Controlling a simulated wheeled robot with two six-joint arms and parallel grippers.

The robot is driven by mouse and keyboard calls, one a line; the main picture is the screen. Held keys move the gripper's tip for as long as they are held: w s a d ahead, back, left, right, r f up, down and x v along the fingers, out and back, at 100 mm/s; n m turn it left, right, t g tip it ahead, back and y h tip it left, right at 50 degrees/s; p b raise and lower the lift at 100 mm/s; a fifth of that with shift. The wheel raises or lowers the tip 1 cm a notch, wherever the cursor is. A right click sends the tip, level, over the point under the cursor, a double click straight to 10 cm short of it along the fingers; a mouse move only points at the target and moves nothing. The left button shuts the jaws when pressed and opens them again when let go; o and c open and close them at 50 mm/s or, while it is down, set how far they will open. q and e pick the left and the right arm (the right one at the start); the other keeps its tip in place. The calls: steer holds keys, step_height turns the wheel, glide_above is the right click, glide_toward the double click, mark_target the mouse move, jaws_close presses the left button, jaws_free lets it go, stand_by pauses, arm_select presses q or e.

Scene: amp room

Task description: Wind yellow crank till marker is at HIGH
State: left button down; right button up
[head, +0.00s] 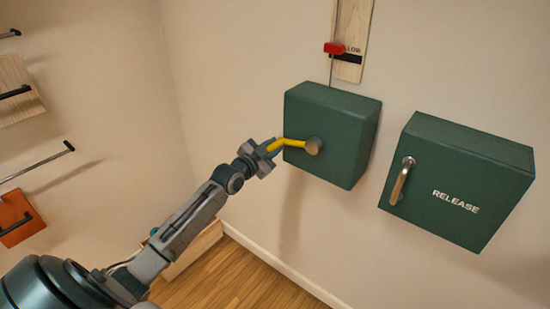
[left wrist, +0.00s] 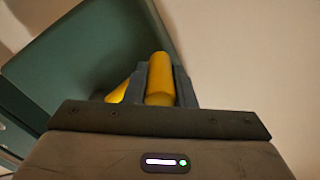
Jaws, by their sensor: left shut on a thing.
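The yellow crank (head: 290,144) sticks out to the left from a metal hub on the front of a green box (head: 345,125) on the wall. My left gripper (head: 270,148) is shut on the crank's outer end. In the left wrist view the yellow handle (left wrist: 160,75) stands between the fingers of the left gripper (left wrist: 160,90). The red marker (head: 334,48) sits on a thin rod above the box, beside the black LOW label (head: 346,56) on a wooden board (head: 352,20). The HIGH label is not in view. My right gripper is not in view.
A second green box (head: 460,185) marked RELEASE, with a metal lever (head: 400,182), is on the wall to the right. Wooden and orange (head: 14,218) pieces with dark handles are on the left wall. A low wooden piece (head: 192,250) stands on the floor behind my arm.

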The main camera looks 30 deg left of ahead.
arm_select(q)
step_height(320, 180, up, 6)
steer(key=m+b, duration=0.3)
steer(key=m, duration=0.2)
steer(key=shift+r+m, duration=0.15)
steer(key=shift+m, duration=0.15)
steer(key=d+r+m+p, duration=0.2)
steer(key=d+r+m, duration=0.4)
steer(key=r+m, duration=0.2)
steer(key=shift+s+d+m, duration=0.15)
steer(key=shift+s+m, duration=0.1)
steer(key=shift+m, duration=0.75)
steer(key=shift+f, duration=0.1)
steer(key=c, duration=1.2)
jaws_free()
steer(key=shift+c, duration=0.2)
steer(key=shift+o, duration=0.2)
steer(key=shift+d, duration=0.25)
steer(key=shift+f, duration=0.1)
